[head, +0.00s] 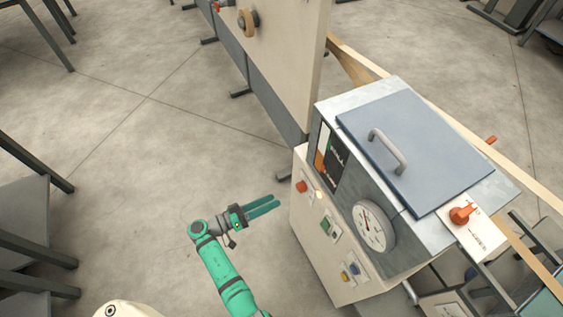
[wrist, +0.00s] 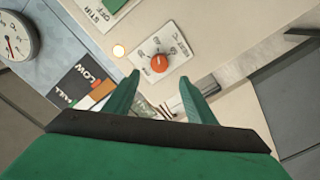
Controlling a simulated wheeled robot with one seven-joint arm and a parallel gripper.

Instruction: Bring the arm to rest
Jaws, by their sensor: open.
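My green arm reaches up from the bottom of the head view. My gripper (head: 264,207) is open and empty, held in the air to the left of a cream and grey machine (head: 318,249). In the wrist view my gripper's two green fingers (wrist: 158,98) stand apart with nothing between them. Beyond them an orange-red knob (wrist: 159,63) on a white dial plate shows on the machine's front panel. The fingers look clear of the panel, but the exact gap cannot be told.
The machine has a blue-grey lid (head: 415,150) with a handle, a round gauge (head: 374,226) and an orange switch (head: 463,215) at its right. A tall cream panel (head: 283,62) stands behind. Dark tables (head: 25,210) stand at the left. The floor (head: 150,150) between is clear.

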